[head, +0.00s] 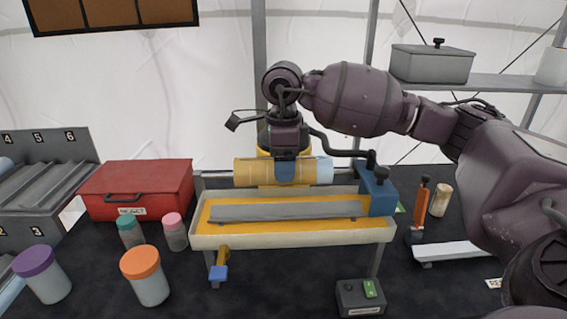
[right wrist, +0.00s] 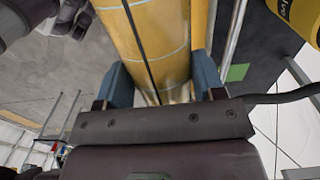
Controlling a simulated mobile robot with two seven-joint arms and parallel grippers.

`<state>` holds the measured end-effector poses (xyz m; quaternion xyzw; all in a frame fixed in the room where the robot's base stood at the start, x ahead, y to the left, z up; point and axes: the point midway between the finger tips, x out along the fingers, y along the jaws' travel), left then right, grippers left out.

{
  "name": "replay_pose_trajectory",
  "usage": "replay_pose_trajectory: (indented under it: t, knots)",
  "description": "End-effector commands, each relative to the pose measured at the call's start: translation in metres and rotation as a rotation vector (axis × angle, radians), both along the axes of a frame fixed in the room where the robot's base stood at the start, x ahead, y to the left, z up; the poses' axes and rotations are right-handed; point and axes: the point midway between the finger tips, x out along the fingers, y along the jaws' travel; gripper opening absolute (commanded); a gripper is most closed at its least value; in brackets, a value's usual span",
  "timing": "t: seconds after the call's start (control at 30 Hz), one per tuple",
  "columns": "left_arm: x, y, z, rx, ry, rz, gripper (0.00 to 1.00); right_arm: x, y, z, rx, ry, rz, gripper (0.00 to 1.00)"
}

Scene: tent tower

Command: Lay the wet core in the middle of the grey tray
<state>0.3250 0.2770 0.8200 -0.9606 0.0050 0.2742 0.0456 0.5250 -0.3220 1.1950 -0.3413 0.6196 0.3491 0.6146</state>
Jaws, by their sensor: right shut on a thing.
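The core is a tan-yellow cylinder (head: 250,172) with a pale blue right end. It lies level, left to right, above the bench stand in the head view. My right gripper (head: 285,172) points down and is shut around its middle. In the right wrist view the core (right wrist: 155,45) runs between the two blue fingers, with a dark line along it and pale rings around it. Below it a long grey tray (head: 285,211) lies in a cream-rimmed stand (head: 300,238) with a yellow bed. The core is apart from the grey tray. My left gripper is not in view.
A blue block (head: 377,192) with a black knob stands at the stand's right end. A red box (head: 137,190), several lidded jars (head: 146,275) and a numbered grey rack (head: 40,185) are left. A pale channel (head: 450,251) and an orange-handled tool (head: 420,208) are right.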

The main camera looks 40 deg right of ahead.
Motion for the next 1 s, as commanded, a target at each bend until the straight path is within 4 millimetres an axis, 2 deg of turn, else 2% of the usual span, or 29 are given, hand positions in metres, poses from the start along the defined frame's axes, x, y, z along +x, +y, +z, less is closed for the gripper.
replay_pose_trajectory:
  t: [0.47,1.0]
  knots:
    - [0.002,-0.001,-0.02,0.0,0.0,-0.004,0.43,0.0,0.0,-0.028,0.0,0.0,0.0,0.0]
    - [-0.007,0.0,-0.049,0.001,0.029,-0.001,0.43,0.0,0.0,-0.061,-0.001,0.001,0.0,0.0]
